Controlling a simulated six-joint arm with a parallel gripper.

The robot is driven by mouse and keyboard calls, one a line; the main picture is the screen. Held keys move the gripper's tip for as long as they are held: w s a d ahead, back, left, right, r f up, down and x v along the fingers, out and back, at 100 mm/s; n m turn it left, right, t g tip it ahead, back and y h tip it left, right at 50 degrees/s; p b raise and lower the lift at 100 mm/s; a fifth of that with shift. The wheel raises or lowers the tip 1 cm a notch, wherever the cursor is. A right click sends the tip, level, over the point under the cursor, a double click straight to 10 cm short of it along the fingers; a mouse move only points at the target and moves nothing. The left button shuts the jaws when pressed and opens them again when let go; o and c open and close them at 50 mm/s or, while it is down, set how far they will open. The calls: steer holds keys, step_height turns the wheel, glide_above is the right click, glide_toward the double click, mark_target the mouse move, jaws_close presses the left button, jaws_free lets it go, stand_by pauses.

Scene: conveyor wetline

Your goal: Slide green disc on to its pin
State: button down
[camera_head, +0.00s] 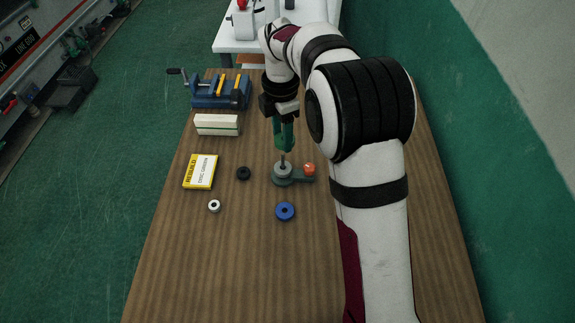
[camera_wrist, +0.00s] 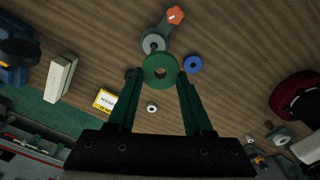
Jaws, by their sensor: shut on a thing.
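My gripper (camera_head: 284,148) is shut on the green disc, a flat ring with a centre hole. In the wrist view the green disc (camera_wrist: 160,71) sits between the two green fingertips of my gripper (camera_wrist: 161,76). In the head view the disc is hard to tell from the green fingers. The pin (camera_head: 283,160) stands upright on a round grey base (camera_head: 283,175) just below my fingertips. In the wrist view the grey base (camera_wrist: 152,42) shows right beyond the disc. I cannot tell whether the disc touches the pin.
An orange knob (camera_head: 309,168) sits on the base's side arm. A blue disc (camera_head: 285,211), black disc (camera_head: 243,173) and white disc (camera_head: 214,206) lie around it. A yellow-and-white card (camera_head: 201,171), pale block (camera_head: 217,124) and blue vise (camera_head: 221,92) stand left. The wooden table's (camera_head: 220,270) front is clear.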

steer(key=shift+w+a+r, duration=0.25)
steer(key=shift+w+r, duration=0.1)
steer(key=shift+w, duration=0.15)
steer(key=shift+f, duration=0.1)
glide_above(281, 168)
steer(key=shift+f, duration=3)
steer(key=shift+f, duration=2.95)
steer(key=shift+c, duration=1.1)
jaws_free()
steer(key=shift+r, duration=0.1)
